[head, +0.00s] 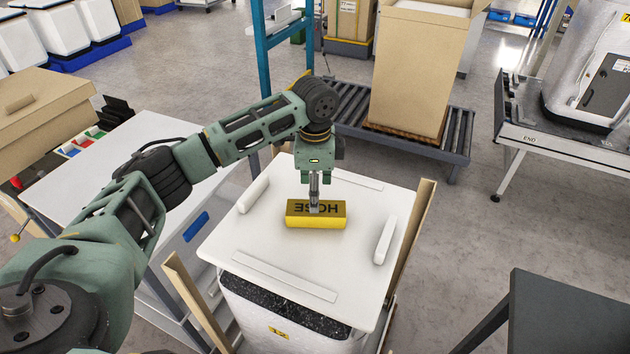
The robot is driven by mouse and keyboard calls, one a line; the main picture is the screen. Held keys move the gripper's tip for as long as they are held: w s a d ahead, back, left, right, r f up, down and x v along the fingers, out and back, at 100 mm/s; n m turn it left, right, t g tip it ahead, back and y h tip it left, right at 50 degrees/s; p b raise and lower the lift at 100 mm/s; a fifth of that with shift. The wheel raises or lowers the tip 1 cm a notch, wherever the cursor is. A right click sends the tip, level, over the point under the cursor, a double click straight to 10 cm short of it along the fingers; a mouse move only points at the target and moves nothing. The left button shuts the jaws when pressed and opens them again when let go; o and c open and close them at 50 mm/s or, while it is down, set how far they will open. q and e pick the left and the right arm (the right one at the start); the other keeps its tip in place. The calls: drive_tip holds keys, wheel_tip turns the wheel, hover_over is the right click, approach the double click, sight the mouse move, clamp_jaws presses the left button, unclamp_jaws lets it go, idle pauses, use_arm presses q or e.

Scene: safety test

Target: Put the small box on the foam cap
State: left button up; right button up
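The small box (333,222) is yellow with "HOSE" printed upside down on its upper face. It is at the middle of the white foam cap (245,233); I cannot tell if it rests on it or hangs just above. The cap is a flat slab with raised white strips near its edges, on top of a white-and-black unit. My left gripper (314,207) points down over the box, and its narrow fingertips overlap the box's upper face. I cannot tell whether the fingers grip it. My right gripper is not in view.
Brown upright boards (413,235) stand beside the cap at left and right. A white table (95,172) is at left. A tall carton (412,75) stands on a roller conveyor (350,122) behind. A dark surface (575,310) is at lower right.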

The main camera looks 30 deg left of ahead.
use_arm(q)
wheel_tip(320, 180, up, 5)
drive_tip(key=shift+r+b, duration=0.15)
drive_tip(key=shift+b, duration=0.35)
